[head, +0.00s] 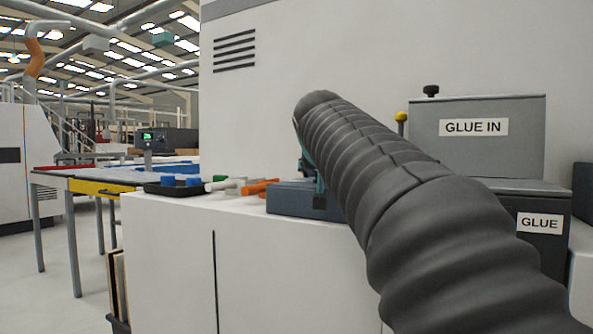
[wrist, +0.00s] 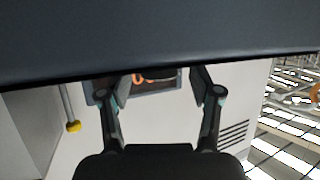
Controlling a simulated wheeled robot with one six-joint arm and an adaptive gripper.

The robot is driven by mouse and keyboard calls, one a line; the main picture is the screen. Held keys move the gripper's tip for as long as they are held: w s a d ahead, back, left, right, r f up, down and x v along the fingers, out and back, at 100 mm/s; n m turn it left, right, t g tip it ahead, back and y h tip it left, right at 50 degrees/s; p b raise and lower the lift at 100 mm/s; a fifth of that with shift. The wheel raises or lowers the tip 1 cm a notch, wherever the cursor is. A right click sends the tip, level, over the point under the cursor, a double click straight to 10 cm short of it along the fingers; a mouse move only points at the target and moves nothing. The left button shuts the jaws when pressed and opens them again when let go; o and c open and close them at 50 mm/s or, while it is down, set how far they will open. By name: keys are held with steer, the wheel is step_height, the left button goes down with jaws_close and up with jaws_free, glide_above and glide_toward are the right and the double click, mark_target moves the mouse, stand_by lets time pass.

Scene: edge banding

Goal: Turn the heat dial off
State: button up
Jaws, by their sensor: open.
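The heat dial does not show in either view. In the wrist view, a panel with orange digits (wrist: 143,81) shows between the fingers, partly cut off by a dark blue-grey surface that fills the top of the picture. My gripper (wrist: 160,78) is open, its two fingers spread, with nothing seen held between them. Its tips reach the edge of that dark surface; I cannot tell whether they touch it. In the head view, a low blue-grey box (head: 286,198) sits on the white machine bed, and my ribbed arm hides its right part. Only a teal-and-dark bit of the gripper (head: 319,192) shows there.
A grey GLUE IN box (head: 510,150) and a darker GLUE box (head: 546,245) stand right of my arm. A yellow knob (head: 401,116) rises beside them. A black tray (head: 180,188) with blue pieces and an orange-handled item (head: 258,187) lie to the left.

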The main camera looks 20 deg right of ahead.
steer(key=v, duration=1.2)
steer(key=shift+f, duration=0.1)
steer(key=s+a+f+n+g+y+p, duration=0.1)
steer(key=s+f, duration=0.4)
steer(key=f, duration=0.8)
steer(key=s+a+f+n+g+y+p, duration=0.1)
steer(key=s+a+f+n+g+y, duration=0.2)
steer(key=f, duration=1.1)
steer(key=s+a+f+n+g+y+p, duration=0.1)
steer(key=s+a+f+g+y+p, duration=0.1)
steer(key=s+a+f, duration=0.5)
step_height(320, 180, down, 6)
steer(key=s, duration=0.2)
steer(key=shift+s+f+n+y, duration=0.2)
steer(key=shift+s+n+y, duration=0.1)
steer(key=shift+n, duration=0.1)
